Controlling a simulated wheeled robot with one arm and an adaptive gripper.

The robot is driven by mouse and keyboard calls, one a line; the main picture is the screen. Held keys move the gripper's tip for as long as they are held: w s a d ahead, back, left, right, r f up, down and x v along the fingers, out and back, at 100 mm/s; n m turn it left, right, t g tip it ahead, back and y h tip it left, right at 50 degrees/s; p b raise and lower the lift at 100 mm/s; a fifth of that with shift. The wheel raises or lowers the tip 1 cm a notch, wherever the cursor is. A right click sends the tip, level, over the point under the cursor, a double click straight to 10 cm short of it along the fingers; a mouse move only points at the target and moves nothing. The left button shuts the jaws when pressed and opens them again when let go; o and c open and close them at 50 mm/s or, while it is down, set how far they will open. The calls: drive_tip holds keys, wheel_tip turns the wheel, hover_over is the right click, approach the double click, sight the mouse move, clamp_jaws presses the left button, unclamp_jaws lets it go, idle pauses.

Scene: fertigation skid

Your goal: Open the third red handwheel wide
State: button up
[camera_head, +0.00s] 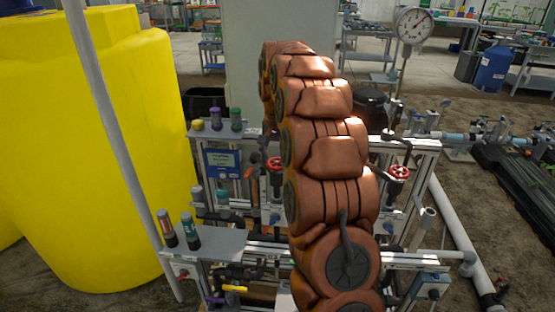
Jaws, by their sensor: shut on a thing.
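Two red handwheels show on the grey-framed skid. One handwheel (275,164) is just left of my orange arm, partly against its edge. The other handwheel (398,172) is right of my arm, on a dark valve body, and nothing touches it in this view. I cannot tell which is the third in the row, and other handwheels may be hidden behind my arm. My arm rises through the middle of the picture and bends away at the top. My gripper is hidden behind it, so its fingers and what they touch cannot be seen.
A large yellow tank (110,170) and a slanted grey pole (112,130) stand left. A pressure gauge (413,25) rises at the upper right. Small bottles (190,230) stand on a grey shelf (222,244). A white pipe (455,225) runs along the right.

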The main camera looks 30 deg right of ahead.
drive_tip(key=n, duration=0.5)
drive_tip(key=shift+s+n, duration=0.1)
drive_tip(key=shift+n, duration=0.2)
drive_tip(key=n, duration=0.5)
drive_tip(key=shift+a+n, duration=0.1)
drive_tip(key=shift+n, duration=0.2)
drive_tip(key=n+p, duration=0.1)
drive_tip(key=n, duration=0.4)
drive_tip(key=shift+n+p, duration=0.65)
drive_tip(key=shift+n, duration=1.75)
drive_tip(key=o, duration=1.1)
drive_tip(key=shift+o, duration=0.2)
drive_tip(key=shift+r, duration=0.1)
